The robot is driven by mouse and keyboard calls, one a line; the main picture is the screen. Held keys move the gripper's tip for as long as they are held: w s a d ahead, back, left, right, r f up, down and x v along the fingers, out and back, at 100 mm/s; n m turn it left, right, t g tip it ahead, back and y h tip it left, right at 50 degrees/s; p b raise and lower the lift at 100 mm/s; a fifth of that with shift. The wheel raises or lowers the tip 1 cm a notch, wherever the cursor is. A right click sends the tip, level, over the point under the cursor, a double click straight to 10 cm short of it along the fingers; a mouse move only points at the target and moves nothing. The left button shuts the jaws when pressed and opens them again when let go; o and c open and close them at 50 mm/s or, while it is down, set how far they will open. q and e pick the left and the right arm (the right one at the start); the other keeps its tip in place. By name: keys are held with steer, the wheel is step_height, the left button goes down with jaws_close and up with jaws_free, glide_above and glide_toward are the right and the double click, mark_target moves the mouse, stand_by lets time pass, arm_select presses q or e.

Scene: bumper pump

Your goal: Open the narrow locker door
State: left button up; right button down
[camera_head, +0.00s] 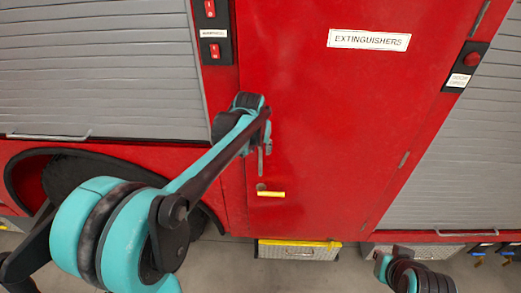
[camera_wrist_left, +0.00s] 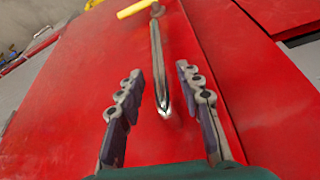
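The narrow locker door (camera_head: 335,110) is a tall red panel labelled "EXTINGUISHERS", and it looks shut. Low on its left side is a yellow handle (camera_head: 270,194), which also shows at the top of the left wrist view (camera_wrist_left: 136,9). A grey metal bar (camera_wrist_left: 157,60) runs from beside the yellow handle towards my left gripper. My left gripper (camera_wrist_left: 158,85) is open, one finger each side of the bar, with gaps to both. In the head view its fingers are largely hidden by my wrist. Part of my right arm (camera_head: 415,276) shows low at the right; its fingers cannot be made out.
Grey roller shutters (camera_head: 100,70) flank the door, with another on the right (camera_head: 460,150). Red switches (camera_head: 472,58) sit beside it. A dark wheel arch (camera_head: 30,165) is at lower left. A yellow-edged box (camera_head: 300,250) lies below the door.

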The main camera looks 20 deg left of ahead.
arm_select(q)
steer(key=shift+x, duration=1.4)
jaws_close()
steer(key=shift+s, duration=0.1)
